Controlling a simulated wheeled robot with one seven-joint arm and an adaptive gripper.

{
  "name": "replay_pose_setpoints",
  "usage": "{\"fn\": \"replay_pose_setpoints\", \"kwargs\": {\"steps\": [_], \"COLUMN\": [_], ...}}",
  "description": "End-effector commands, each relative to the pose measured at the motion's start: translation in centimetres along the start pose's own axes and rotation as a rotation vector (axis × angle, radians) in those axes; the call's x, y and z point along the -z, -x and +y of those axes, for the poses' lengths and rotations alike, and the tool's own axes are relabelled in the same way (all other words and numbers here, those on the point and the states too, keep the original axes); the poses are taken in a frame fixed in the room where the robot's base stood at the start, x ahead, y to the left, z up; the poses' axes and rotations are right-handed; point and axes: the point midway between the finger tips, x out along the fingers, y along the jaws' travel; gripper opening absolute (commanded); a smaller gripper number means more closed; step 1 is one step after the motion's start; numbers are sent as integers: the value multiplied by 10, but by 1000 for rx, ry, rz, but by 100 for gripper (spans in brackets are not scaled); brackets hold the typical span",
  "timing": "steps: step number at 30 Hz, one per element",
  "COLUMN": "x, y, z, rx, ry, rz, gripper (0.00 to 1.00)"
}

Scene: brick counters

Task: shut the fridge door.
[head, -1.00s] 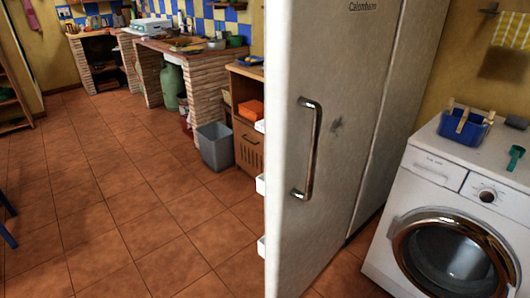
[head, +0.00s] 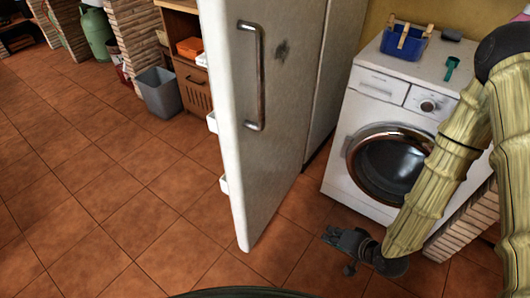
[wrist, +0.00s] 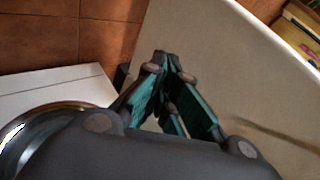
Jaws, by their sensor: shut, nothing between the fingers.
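The white fridge door (head: 270,150) stands open, swung out towards me. Its outer face, with a metal handle (head: 261,78), is turned to the right, and white inner shelves (head: 224,185) show past its left edge. Part of the fridge behind it (head: 325,85) shows to its right. My gripper (head: 328,236) is low over the floor, right of the door's lower edge and apart from it in the head view. In the wrist view, my gripper (wrist: 168,60) has its fingers together and empty. A broad pale panel, apparently the door (wrist: 225,60), lies beyond them on the right.
A white washing machine (head: 370,88) stands right of the fridge, close behind my arm, with a blue basket (head: 403,43) on top. A grey bin (head: 158,95) and a wooden cabinet (head: 196,88) are behind the door. The tiled floor (head: 120,210) at left is clear.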

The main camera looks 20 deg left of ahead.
Motion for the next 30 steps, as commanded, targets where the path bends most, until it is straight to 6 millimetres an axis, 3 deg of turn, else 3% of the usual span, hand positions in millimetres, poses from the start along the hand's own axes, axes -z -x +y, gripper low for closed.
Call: {"fn": "replay_pose_setpoints", "kwargs": {"steps": [3, 6, 9, 12, 15, 20, 30], "x": [38, 58, 71, 78, 82, 82, 74], "y": [-5, 1, 12, 25, 35, 39, 8], "z": [-68, -120, -163, -192, -210, -224, -255], "rx": [237, 421, 571, 675, 738, 774, 773], "ry": [-66, -123, -168, -201, -222, -234, -234], "rz": [9, -33, -100, -172, -226, -265, -267], "gripper": [0, 0, 0, 0, 0, 0, 0]}}
